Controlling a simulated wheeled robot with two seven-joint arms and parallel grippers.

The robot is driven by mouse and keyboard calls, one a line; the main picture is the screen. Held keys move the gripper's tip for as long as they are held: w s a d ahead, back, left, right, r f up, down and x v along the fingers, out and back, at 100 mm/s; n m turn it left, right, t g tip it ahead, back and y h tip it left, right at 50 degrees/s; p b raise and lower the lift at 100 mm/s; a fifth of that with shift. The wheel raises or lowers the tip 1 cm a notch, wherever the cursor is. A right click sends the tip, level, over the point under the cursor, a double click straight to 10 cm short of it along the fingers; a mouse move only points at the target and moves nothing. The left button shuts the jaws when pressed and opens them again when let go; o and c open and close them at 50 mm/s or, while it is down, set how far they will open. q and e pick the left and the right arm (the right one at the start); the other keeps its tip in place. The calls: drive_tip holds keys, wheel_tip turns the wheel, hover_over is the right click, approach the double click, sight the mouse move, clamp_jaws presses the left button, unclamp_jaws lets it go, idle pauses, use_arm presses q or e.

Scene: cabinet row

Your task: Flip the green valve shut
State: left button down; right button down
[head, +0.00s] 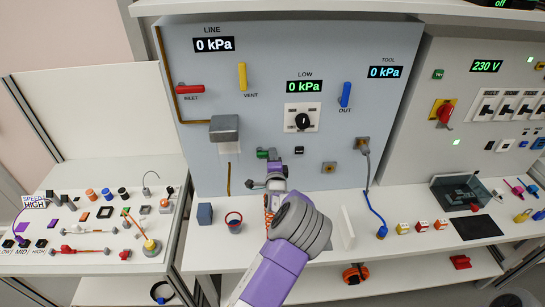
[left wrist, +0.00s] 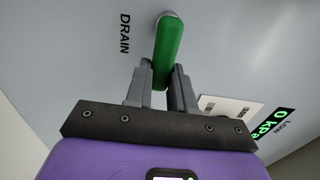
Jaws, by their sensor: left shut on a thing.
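The green valve (head: 262,153) is a small lever on the grey-blue panel, below the LOW gauge. In the left wrist view its green handle (left wrist: 168,42) lies beside the word DRAIN, pointing from its pivot toward the panel's right. My left gripper (head: 272,156) is at the panel, over the handle's free end and partly hiding it. In the left wrist view the gripper's two grey fingers (left wrist: 161,68) stand on either side of the handle's end, shut on it. My right gripper is not in view.
The panel also has a red INLET lever (head: 190,89), a yellow VENT lever (head: 242,76), a blue OUT lever (head: 345,95) and a black knob (head: 302,121). All three readouts show 0 kPa. A grey box (head: 224,128) sits left of the valve. A blue hose (head: 376,205) hangs at right.

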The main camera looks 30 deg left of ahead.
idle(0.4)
use_arm(q)
drive_tip(key=c, duration=1)
unclamp_jaws()
drive_tip(key=shift+o, duration=0.2)
drive_tip(key=v, duration=0.7)
drive_tip(key=shift+s, duration=0.3)
drive_tip(key=shift+d+f, duration=0.1)
